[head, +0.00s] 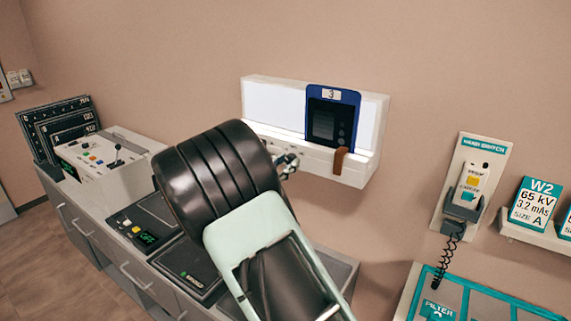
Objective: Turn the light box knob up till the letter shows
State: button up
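The light box (270,105) is a long white box on the wall, in the middle of the head view. Its panel looks pale and bright. A blue-framed dark film (325,120) stands against it, with a small label at its top that looks like "3". No letter can be read on its dark area. My gripper (288,163) is at the lower front edge of the light box, left of a brown tab. My arm hides most of it, so its fingers and any grip cannot be made out. No knob can be told apart; it may be hidden by my gripper.
The brown tab (340,160) hangs over the box's front ledge. A control console (105,160) and dark panels stand on the counter at left. A hand switch (470,185) with a coiled cord and a W2 card (536,203) are at right. The wall between is clear.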

grip_shut()
jog(key=shift+f+m+b, duration=0.15)
jog(key=shift+m+b, duration=0.15)
jog(key=shift+b, duration=0.7)
jog(key=m+b, duration=1.1)
jog(key=b, duration=0.7)
